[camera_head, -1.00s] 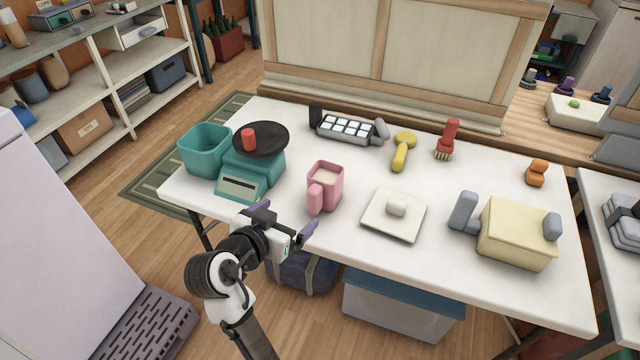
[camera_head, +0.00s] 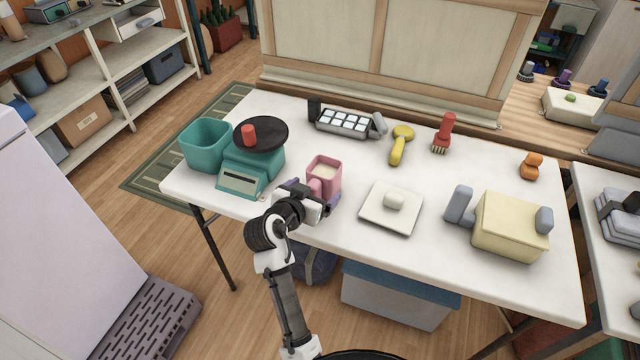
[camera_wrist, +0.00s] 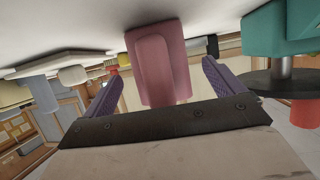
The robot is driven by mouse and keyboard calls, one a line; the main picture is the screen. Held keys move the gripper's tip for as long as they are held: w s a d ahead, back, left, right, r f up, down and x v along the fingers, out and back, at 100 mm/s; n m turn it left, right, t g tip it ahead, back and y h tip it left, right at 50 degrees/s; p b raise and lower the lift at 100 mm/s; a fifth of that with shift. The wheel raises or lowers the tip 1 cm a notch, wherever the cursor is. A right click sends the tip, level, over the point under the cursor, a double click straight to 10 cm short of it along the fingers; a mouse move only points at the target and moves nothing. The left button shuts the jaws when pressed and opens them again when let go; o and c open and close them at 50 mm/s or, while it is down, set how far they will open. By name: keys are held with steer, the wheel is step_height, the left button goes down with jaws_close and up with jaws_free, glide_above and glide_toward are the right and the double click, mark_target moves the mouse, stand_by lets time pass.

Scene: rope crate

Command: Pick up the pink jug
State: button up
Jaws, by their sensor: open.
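The fingers are spread, with a gap on each side of the jug. I cannot tell how far they reach along it.
A teal scale (camera_head: 243,180) with a black pan and a teal bin (camera_head: 205,147) stand left of the jug. A white square plate (camera_head: 391,222) lies to its right. A cream box (camera_head: 510,228) is farther right. The white table (camera_head: 335,232) is bare between the jug and the plate.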

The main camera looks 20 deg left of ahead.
steer(key=c, duration=1.3)
steer(key=shift+o, duration=0.2)
steer(key=shift+r, duration=0.1)
step_height(320, 180, up, 20)
steer(key=b, duration=0.1)
